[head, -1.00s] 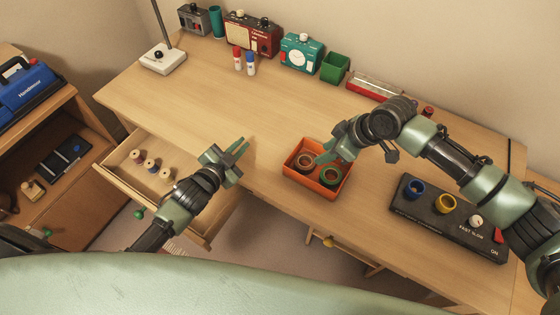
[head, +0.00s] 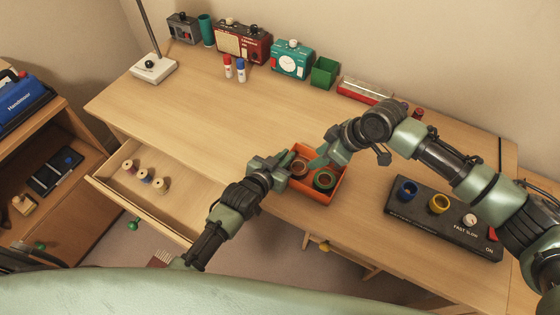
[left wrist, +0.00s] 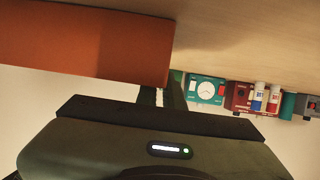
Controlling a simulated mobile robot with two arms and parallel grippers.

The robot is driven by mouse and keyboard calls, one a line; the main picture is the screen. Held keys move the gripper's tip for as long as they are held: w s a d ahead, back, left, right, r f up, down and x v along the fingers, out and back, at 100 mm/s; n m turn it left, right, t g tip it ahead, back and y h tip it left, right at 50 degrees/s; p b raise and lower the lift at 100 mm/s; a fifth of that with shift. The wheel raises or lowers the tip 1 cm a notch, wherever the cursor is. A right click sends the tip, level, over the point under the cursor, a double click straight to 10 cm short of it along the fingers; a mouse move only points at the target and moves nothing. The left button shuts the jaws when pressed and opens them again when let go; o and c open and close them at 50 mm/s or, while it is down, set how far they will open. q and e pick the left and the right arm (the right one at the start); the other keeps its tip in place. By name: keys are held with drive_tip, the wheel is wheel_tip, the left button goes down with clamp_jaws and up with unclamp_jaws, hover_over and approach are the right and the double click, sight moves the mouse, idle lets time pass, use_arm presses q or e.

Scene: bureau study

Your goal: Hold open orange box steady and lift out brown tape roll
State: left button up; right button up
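The open orange box (head: 331,197) sits on the desk near its front edge. It holds a brown tape roll (head: 300,168) on the left and a green tape roll (head: 324,180) on the right. My left gripper (head: 285,164) is at the box's left side; the left wrist view shows a gap between its fingers (left wrist: 162,94) beside the orange wall (left wrist: 85,42). Whether they touch it is unclear. My right gripper (head: 322,158) is over the box's far side, above the rolls; its finger spacing is unclear. It appears empty.
A dark control panel (head: 440,225) with blue and yellow rings lies right of the box. An open drawer (head: 180,200) with several spools juts out at left. A radio, a teal timer (head: 291,60) and a green bin (head: 324,72) line the back. The desk's left middle is clear.

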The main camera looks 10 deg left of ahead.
sight(300, 164)
idle(0.3)
idle(1.8)
drive_tip(key=o, duration=0.7)
drive_tip(key=shift+w+a+r, duration=0.1)
drive_tip(key=a+f, duration=0.1)
drive_tip(key=f, duration=0.1)
drive_tip(key=w+a+f+n+g+h, duration=0.1)
drive_tip(key=a+f, duration=0.1)
drive_tip(key=f, duration=0.1)
drive_tip(key=a+f+n+h, duration=0.1)
drive_tip(key=a+f, duration=0.1)
drive_tip(key=f, duration=0.1)
drive_tip(key=shift+w+f, duration=0.1)
drive_tip(key=shift+w, duration=0.15)
